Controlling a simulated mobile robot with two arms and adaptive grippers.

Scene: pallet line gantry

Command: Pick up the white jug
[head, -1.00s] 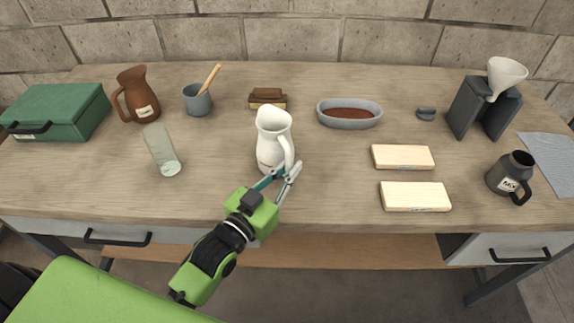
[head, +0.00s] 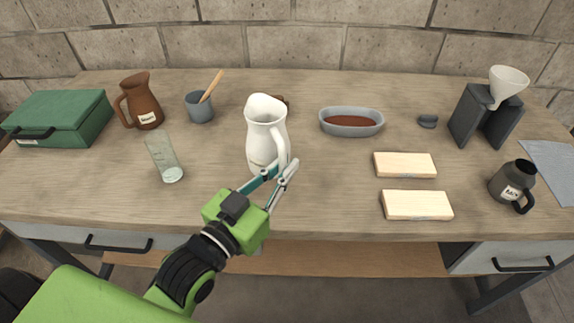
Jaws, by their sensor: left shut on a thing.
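The white jug (head: 264,134) is upright at the middle of the table in the head view, its handle on the right, facing my gripper. My left gripper (head: 284,172) is at the lower right of the jug, its fingers shut on the jug's handle. The jug looks lifted, but the gap under its base is hard to see. My right gripper is not in view.
A clear glass (head: 163,158) stands left of the jug. Two pale boards (head: 417,205) lie to the right. The wooden table (head: 330,205) is clear in front.

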